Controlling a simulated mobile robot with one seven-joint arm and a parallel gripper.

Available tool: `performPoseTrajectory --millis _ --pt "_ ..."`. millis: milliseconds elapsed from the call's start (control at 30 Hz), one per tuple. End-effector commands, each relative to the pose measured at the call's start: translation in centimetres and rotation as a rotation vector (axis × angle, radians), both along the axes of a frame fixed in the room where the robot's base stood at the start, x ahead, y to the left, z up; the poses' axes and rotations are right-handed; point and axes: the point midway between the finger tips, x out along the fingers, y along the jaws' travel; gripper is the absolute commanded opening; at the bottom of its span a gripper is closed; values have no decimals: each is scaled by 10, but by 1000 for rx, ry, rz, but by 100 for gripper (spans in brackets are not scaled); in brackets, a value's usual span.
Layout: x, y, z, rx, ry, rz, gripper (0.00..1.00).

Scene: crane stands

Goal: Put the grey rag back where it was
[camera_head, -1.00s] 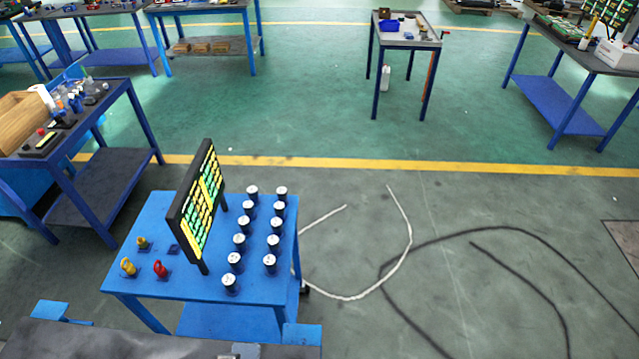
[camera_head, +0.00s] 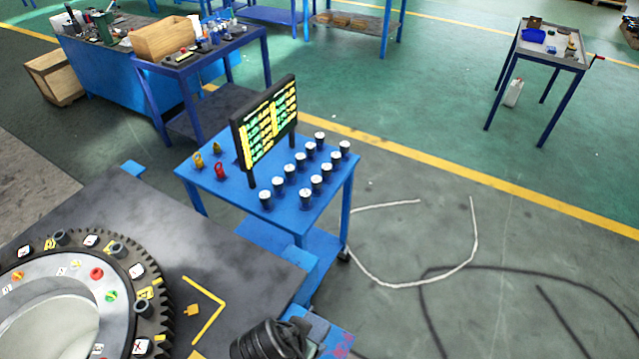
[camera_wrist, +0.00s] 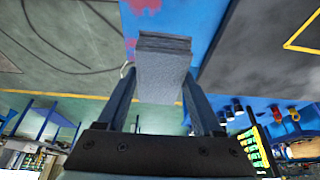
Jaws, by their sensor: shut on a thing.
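The grey rag (camera_wrist: 163,75) shows in the wrist view as a folded, layered block between the two fingers. My gripper (camera_wrist: 162,90) is shut on it and holds it out ahead of the fingertips. Behind it are a blue surface with red scuffs, a dark tabletop and floor; I cannot tell whether the rag touches any of them.
A dark bench (camera_head: 130,215) carries a large toothed ring (camera_head: 150,310) with small labels. Beyond it, a blue cart (camera_head: 225,185) holds a display panel (camera_head: 265,120), several white-topped cylinders and coloured hooks. A white cable (camera_head: 400,284) lies on the floor to the right.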

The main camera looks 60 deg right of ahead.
Motion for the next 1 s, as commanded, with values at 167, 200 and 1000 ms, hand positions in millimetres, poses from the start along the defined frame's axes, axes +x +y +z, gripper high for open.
performPoseTrajectory --millis 167,200,1000 --pt "-1 0 -31 3 6 0 16" --pt "-1 0 -37 2 5 -1 16" --pt "0 0 -95 1 0 -1 16"
